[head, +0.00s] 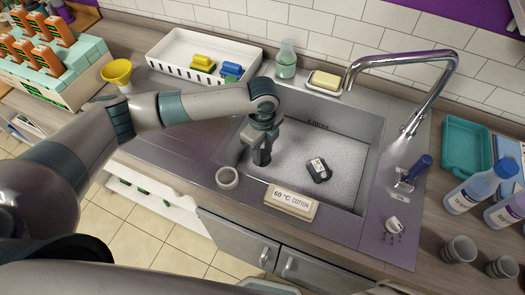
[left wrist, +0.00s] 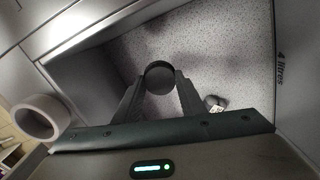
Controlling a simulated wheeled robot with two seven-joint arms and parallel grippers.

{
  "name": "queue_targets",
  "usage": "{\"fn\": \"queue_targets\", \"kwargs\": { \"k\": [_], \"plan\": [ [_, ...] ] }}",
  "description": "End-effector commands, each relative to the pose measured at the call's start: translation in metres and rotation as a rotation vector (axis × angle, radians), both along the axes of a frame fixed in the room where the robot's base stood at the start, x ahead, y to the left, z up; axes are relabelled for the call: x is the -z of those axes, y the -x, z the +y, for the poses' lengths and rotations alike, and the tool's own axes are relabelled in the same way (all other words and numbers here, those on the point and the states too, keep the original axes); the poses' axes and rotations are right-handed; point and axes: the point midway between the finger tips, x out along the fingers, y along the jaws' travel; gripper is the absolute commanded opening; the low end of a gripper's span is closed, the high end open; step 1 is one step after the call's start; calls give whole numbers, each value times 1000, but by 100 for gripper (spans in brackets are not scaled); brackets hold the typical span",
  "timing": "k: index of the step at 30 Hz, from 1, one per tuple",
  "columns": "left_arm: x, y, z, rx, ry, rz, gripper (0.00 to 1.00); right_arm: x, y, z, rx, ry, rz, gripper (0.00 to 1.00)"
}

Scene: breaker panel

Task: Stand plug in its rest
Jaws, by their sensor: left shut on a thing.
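My left gripper (head: 262,140) points down inside the sink near its left wall. It is shut on a dark round plug (left wrist: 159,78), which shows between the two fingertips in the left wrist view. In the head view the plug is hard to tell from the dark fingers. A pale ring (head: 227,178), which looks like the plug's rest, lies on the steel surface at the sink's front left corner. It also shows at the left of the left wrist view (left wrist: 38,117). The plug is apart from the ring. My right gripper is out of view.
A black item with a white label (head: 318,170) lies on the speckled sink floor (head: 345,150). A "60 °C cotton" sign (head: 291,201) stands at the sink's front edge. The tap (head: 425,95) arches over the right side. The left drainer (head: 165,150) has free room.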

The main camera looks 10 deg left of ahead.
Motion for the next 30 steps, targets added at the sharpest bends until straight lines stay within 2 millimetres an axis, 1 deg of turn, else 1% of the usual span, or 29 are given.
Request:
{"fn": "queue_targets", "kwargs": {
  "k": [1,2,10,30],
  "plan": [
    [0,0,0,0,0,0,20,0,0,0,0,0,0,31],
    [0,0,0,0,0,0,13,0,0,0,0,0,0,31],
    [-5,0,0,0,0,0,13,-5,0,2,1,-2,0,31],
    [-38,0,0,0,0,0,13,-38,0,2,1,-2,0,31]
  ]
}}
